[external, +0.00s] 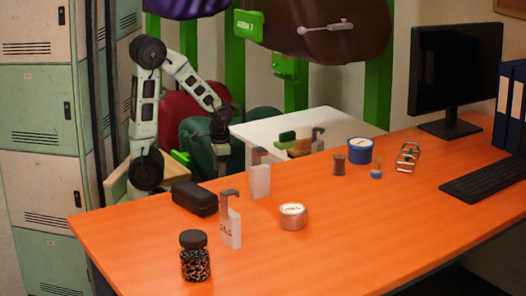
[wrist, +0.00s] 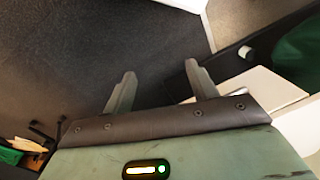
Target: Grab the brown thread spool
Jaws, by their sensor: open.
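A small brown spool (external: 339,165), which looks like the brown thread spool, stands upright on the orange desk, left of and in front of a blue tin. My gripper (external: 221,146) is well to the left of the spool in the external view, beyond the desk's far edge and beside the white table. In the wrist view my gripper (wrist: 160,75) has its two fingers apart with nothing between them. The spool is not visible in the wrist view.
The orange desk (external: 350,225) holds a black case (external: 195,198), two white tags (external: 260,178), a jar (external: 195,258), a tape roll (external: 292,216), a blue tin (external: 360,150), a small blue-based item (external: 376,170) and a metal stirrup (external: 407,157). The white table (external: 260,129) stands behind.

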